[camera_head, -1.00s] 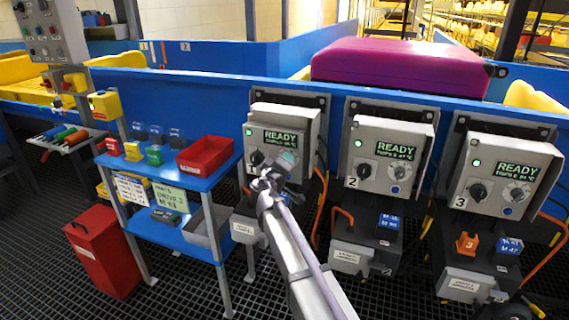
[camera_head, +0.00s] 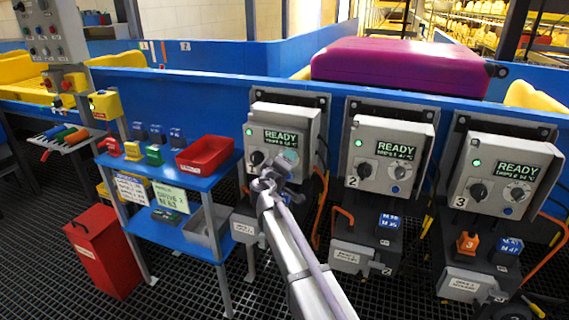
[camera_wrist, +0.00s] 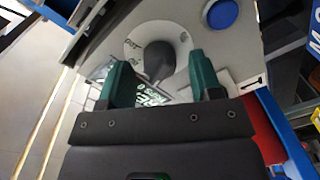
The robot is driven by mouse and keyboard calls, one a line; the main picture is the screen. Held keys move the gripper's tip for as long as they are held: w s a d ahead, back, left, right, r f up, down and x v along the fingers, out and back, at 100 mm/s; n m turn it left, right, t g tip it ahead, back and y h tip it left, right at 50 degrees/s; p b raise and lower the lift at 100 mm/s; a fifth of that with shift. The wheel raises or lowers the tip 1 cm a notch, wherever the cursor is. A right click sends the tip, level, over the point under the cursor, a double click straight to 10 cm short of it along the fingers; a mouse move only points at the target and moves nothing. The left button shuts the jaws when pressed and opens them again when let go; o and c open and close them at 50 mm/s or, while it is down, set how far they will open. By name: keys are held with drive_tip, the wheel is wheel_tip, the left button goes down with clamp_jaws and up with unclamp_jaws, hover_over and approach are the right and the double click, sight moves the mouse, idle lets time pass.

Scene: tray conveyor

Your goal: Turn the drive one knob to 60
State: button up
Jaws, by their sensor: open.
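The drive one box (camera_head: 302,117) is light grey, with a green READY display (camera_head: 286,137) in the head view. A black knob (camera_head: 257,159) sits at its left. My gripper (camera_head: 287,158) is at the right of the panel front and covers most of the dial there. In the wrist view, a dark grey knob (camera_wrist: 159,61) stands on a round white dial (camera_wrist: 133,46). My gripper (camera_wrist: 158,63) is open, with one green finger on each side of this knob. I cannot tell whether either finger touches it. The knob's pointer and most scale marks are unreadable.
A blue button (camera_wrist: 222,14) is close beside the dial in the wrist view. Drive two (camera_head: 391,148) and drive three (camera_head: 503,172) stand to the right. A blue table (camera_head: 187,181) with a red bin (camera_head: 205,155) is close on the left.

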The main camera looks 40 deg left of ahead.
drive_tip(key=v, duration=1)
drive_tip(key=shift+s+d, duration=0.15)
drive_tip(key=shift+s, duration=0.15)
drive_tip(key=shift+d, duration=0.1)
drive_tip(key=d+f+m+g+h, duration=0.2)
drive_tip(key=d+f+g+h, duration=0.15)
drive_tip(key=d, duration=0.65)
drive_tip(key=w+d+f+m+g+h, duration=0.1)
drive_tip(key=d+f+m+g+h, duration=0.15)
drive_tip(key=d+f, duration=0.45)
drive_tip(key=d+f+m+g+h, duration=0.2)
drive_tip(key=d+m+g, duration=0.1)
drive_tip(key=d, duration=0.9)
drive_tip(key=s+d+f+m+g+y, duration=0.1)
drive_tip(key=s+d+m+g, duration=0.15)
drive_tip(key=d, duration=0.95)
drive_tip(key=s+d+f+m+g, duration=0.1)
drive_tip(key=d+f+m+g, duration=0.15)
drive_tip(key=d, duration=1.05)
drive_tip(key=s+d+f+m+g+y, duration=0.1)
drive_tip(key=s+d+m+g, duration=0.2)
drive_tip(key=d, duration=0.9)
wheel_tip(320, 180, up, 23)
drive_tip(key=p, duration=2.3)
drive_tip(key=shift+w+a+r+m, duration=0.25)
drive_tip(key=shift+w+a+m, duration=0.1)
drive_tip(key=shift+w, duration=0.1)
